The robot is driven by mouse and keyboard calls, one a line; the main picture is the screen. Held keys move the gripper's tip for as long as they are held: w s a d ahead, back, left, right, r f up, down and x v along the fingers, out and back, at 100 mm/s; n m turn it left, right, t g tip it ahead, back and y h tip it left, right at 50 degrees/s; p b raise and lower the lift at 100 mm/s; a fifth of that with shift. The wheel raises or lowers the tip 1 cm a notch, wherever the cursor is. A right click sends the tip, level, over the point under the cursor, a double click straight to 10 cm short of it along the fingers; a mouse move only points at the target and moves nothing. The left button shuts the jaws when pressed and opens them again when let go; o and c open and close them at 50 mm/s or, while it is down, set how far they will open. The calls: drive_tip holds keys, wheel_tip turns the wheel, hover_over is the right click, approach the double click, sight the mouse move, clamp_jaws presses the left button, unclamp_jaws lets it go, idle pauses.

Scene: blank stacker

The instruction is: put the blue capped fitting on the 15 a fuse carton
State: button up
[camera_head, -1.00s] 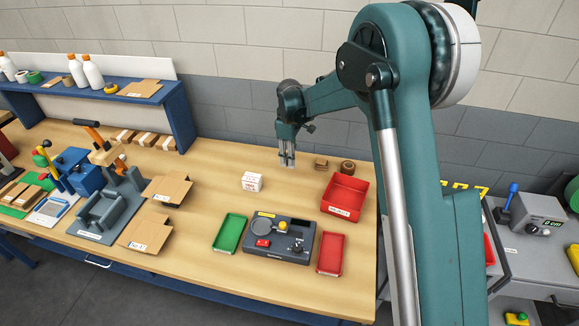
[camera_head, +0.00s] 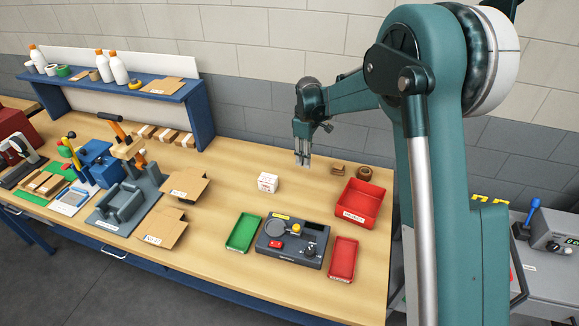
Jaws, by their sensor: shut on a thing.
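A small white carton with red print (camera_head: 268,183) stands on the wooden bench; its wording is too small to read, but it looks like the fuse carton. My gripper (camera_head: 302,161) points down above the bench, behind and to the right of the carton and apart from it. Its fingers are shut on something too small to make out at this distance. No blue capped fitting can be made out anywhere.
In front of the carton are a green tray (camera_head: 243,247), a dark device (camera_head: 285,256) and a shallow red tray (camera_head: 343,273). A red bin (camera_head: 374,190) stands to the right. Open brown cartons (camera_head: 183,200) lie to the left. Bare bench surrounds the white carton.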

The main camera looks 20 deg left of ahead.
wheel_tip(320, 180, up, 6)
drive_tip(key=p, duration=0.3)
hover_over(267, 177)
drive_tip(key=shift+s+d+m, duration=0.1)
drive_tip(key=shift+d+m, duration=0.05)
drive_tip(key=shift+m, duration=0.15)
drive_tip(key=shift+f, duration=3.1)
drive_tip(key=shift+f+p, duration=0.3)
drive_tip(key=shift+f, duration=1.55)
drive_tip(key=shift+f, duration=0.2)
drive_tip(key=o, duration=0.9)
